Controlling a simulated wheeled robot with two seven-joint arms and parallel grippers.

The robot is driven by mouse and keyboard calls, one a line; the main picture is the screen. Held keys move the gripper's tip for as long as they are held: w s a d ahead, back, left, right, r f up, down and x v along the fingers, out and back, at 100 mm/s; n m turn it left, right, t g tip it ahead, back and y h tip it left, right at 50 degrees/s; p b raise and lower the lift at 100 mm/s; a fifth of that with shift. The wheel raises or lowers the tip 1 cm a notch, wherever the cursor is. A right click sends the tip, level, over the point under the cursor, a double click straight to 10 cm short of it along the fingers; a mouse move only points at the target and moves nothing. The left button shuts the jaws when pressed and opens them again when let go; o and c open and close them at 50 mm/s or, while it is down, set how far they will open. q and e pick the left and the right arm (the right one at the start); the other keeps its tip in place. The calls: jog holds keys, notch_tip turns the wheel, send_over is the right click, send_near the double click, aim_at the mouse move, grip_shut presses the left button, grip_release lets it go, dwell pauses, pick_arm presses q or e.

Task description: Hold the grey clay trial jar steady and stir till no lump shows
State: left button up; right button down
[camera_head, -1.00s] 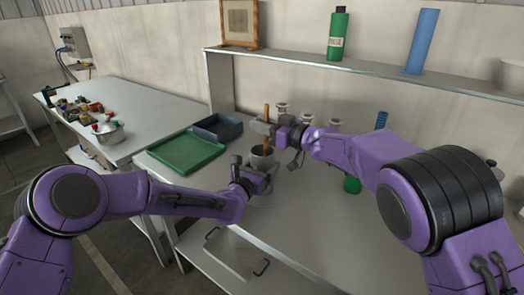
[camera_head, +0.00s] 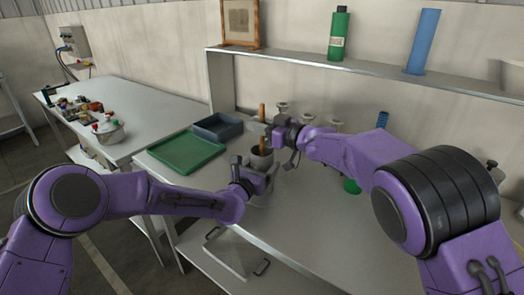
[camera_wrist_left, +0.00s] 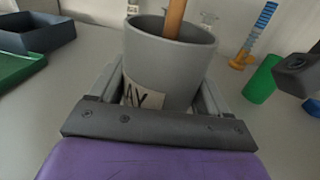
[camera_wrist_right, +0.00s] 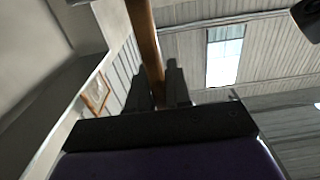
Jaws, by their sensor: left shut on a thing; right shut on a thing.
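The grey jar (camera_head: 262,160) stands on the workbench. It also shows upright in the left wrist view (camera_wrist_left: 172,62), with a pale label reading "AY" at its visible end. My left gripper (camera_head: 256,168) is shut around the jar's sides. A brown wooden stick (camera_head: 262,112) stands in the jar with its lower end hidden inside. My right gripper (camera_head: 264,130) is shut on the stick above the jar rim. The stick also shows in the right wrist view (camera_wrist_right: 145,45). The jar's contents are hidden, so I cannot tell whether lumps show.
A green tray (camera_head: 187,152) and a dark blue-grey bin (camera_head: 218,127) lie left of the jar. Several pale-topped vessels stand behind it. A green object (camera_head: 352,186) and a blue coil (camera_head: 382,119) are to the right. A shelf (camera_head: 370,73) runs behind. The front bench is clear.

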notch_tip(320, 180, up, 14)
dwell(1.1)
jog(key=shift+f, duration=0.1)
pick_arm(q)
jog(key=o, duration=1.1)
jog(key=shift+c, duration=0.2)
